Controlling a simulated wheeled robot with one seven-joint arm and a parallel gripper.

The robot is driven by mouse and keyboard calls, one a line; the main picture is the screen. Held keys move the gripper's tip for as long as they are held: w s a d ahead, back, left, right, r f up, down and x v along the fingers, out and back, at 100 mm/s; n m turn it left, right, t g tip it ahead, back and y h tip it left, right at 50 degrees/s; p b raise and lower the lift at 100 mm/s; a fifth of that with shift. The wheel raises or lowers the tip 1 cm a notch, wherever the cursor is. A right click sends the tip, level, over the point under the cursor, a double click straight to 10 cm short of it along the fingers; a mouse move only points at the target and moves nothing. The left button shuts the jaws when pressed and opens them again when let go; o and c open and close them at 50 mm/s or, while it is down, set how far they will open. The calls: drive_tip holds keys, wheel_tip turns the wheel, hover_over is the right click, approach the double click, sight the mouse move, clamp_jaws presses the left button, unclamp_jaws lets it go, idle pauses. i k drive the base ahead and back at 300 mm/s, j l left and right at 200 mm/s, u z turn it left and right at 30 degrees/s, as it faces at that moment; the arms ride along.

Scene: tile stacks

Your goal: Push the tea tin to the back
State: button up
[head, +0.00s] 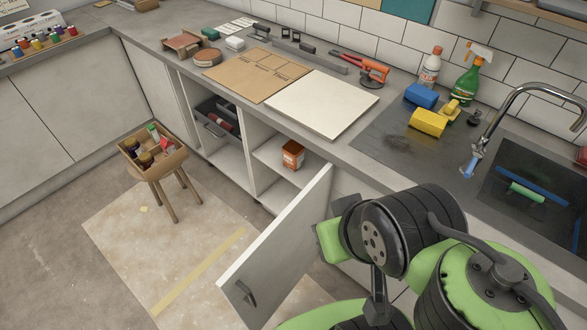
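A small orange tin with a pale label, which looks like the tea tin (292,156), stands upright on a shelf inside the open base cabinet (268,180). It stands near the front of the shelf, with free shelf visible to its left. The cabinet door (277,254) is swung open, with a dark handle near its free edge. My green and black arm is at the lower right, in front of the counter and right of the door. My gripper's fingers do not show, and nothing of mine is seen touching the tin.
A stool (168,182) with a box of jars stands on the floor at left. A drawer (216,122) sits in the bay left of the tin. A white board (322,103) lies on the worktop above. The sink (535,190) is at right.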

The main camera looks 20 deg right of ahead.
sight(292, 152)
drive_tip(key=k+j+z, duration=0.1)
drive_tip(key=j, duration=0.3)
drive_tip(key=k+j+z, duration=0.1)
drive_tip(key=j, duration=0.35)
drive_tip(key=j+z, duration=0.35)
drive_tip(key=j, duration=1.1)
drive_tip(key=i+j+z, duration=0.15)
drive_tip(key=i+j, duration=0.3)
drive_tip(key=i+j+z, duration=0.15)
drive_tip(key=i+j, duration=0.25)
drive_tip(key=j, duration=0.15)
drive_tip(key=i+j+z, duration=0.15)
drive_tip(key=i+j, duration=0.25)
drive_tip(key=j, duration=0.2)
